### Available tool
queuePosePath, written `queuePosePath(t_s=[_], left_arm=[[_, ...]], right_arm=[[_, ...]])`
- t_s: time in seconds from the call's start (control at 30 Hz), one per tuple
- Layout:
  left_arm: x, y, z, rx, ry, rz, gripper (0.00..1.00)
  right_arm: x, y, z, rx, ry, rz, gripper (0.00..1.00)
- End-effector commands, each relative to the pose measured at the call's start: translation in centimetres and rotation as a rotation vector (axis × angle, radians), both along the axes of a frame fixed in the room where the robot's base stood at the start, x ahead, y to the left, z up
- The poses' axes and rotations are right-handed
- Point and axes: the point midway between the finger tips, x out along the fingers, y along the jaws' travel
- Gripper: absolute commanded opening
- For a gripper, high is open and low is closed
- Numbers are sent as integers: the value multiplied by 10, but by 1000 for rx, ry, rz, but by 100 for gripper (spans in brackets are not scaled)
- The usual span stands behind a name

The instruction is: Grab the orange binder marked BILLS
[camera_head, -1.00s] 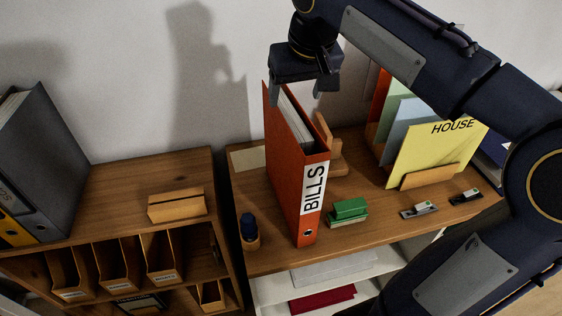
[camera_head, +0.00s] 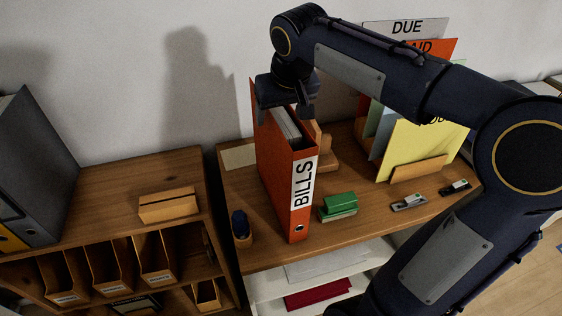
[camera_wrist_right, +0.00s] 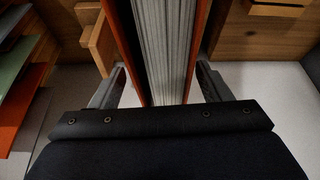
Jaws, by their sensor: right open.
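The orange binder marked BILLS (camera_head: 288,190) stands upright on the wooden cabinet top, its labelled spine facing me. My right gripper (camera_head: 286,112) is open at the binder's upper back part, coming from above. In the right wrist view the binder's covers and the pages between them (camera_wrist_right: 168,50) lie between the two open fingers (camera_wrist_right: 162,88), one finger on each side. A narrow gap shows beside at least the right finger; I cannot tell whether either touches. My left gripper is not in view.
A wooden block (camera_head: 322,150) stands close beside the binder. A green stapler-like item (camera_head: 339,204) and a small blue-topped holder (camera_head: 241,228) flank its front. A yellow folder (camera_head: 425,150) and other folders stand right. A grey binder (camera_head: 40,170) stands left.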

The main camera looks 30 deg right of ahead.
Motion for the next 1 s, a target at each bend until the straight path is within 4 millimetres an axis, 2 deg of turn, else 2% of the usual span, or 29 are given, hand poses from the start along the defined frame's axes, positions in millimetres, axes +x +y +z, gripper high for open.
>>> queuePosePath(t_s=[0.63,1.0], left_arm=[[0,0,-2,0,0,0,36],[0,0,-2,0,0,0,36]], right_arm=[[0,0,-5,0,0,0,71],[0,0,-5,0,0,0,22]])
